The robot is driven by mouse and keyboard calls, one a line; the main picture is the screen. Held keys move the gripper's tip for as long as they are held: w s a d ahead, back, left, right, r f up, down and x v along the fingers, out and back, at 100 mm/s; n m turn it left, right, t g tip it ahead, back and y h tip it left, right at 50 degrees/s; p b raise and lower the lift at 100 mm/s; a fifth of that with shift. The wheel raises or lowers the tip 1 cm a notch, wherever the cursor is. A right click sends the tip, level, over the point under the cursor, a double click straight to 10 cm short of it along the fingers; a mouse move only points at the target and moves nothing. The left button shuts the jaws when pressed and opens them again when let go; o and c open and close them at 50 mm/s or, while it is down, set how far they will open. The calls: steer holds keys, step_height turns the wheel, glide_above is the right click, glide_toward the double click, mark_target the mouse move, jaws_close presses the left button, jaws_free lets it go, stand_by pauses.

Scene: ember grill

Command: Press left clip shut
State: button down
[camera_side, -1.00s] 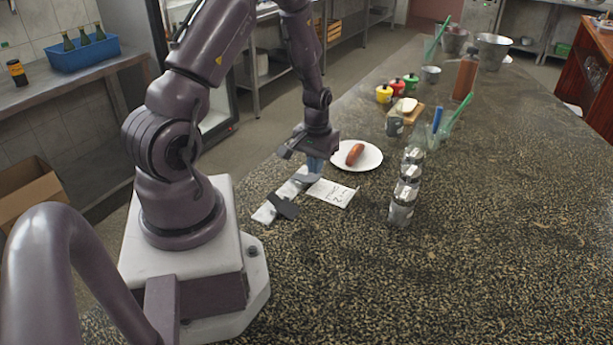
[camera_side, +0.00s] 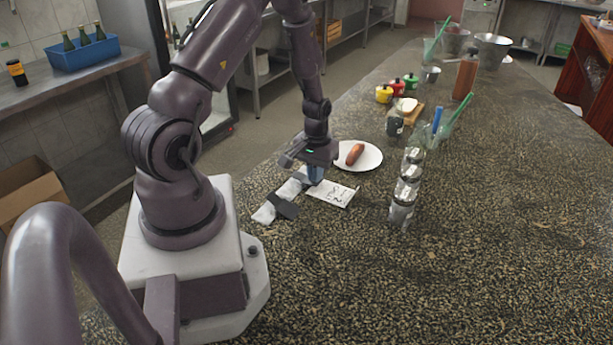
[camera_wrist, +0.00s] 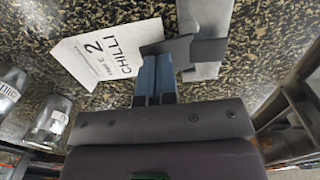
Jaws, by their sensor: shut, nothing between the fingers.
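A pale grey metal rail (camera_side: 264,214) lies on the counter in the side view, and its silver surface also shows in the wrist view (camera_wrist: 205,18). A flat dark clip (camera_side: 284,206) lies across it, and a dark clip piece shows in the wrist view (camera_wrist: 195,49). My gripper (camera_side: 314,177) is shut and empty, pointing down at the rail's far end. In the wrist view its blue fingers (camera_wrist: 155,72) reach the near edge of the dark piece; I cannot tell whether they touch it. A white card (camera_side: 336,194) reading "TABLE 2 CHILLI" lies beside the rail, partly behind the fingers.
A white plate with a sausage (camera_side: 355,154) stands just behind my gripper. Metal-topped shakers (camera_side: 404,190) stand to the right. Cups, small coloured pots (camera_side: 397,88) and a bottle (camera_side: 465,76) stand farther back. The counter's right front is clear.

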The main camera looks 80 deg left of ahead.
steer(key=shift+f, duration=0.4)
steer(key=shift+r, duration=0.15)
steer(key=shift+r, duration=2.9)
steer(key=shift+s+d, duration=0.2)
steer(key=shift+s, duration=0.05)
steer(key=shift+s+d+g+h, duration=0.4)
steer(key=shift+s+d+g, duration=0.1)
steer(key=shift+s+d, duration=0.2)
steer(key=s+d+r+m+t, duration=0.2)
steer(key=d+r+m+t, duration=0.1)
steer(key=d+r, duration=0.7)
steer(key=s+d+r+m+t, duration=0.3)
steer(key=d+r+m, duration=0.3)
steer(key=d+r, duration=0.5)
step_height(320, 180, up, 7)
steer(key=shift+s+f+t+y, duration=0.2)
steer(key=shift+s+t+y, duration=0.1)
steer(key=shift+s+y, duration=0.1)
steer(key=shift+d, duration=0.1)
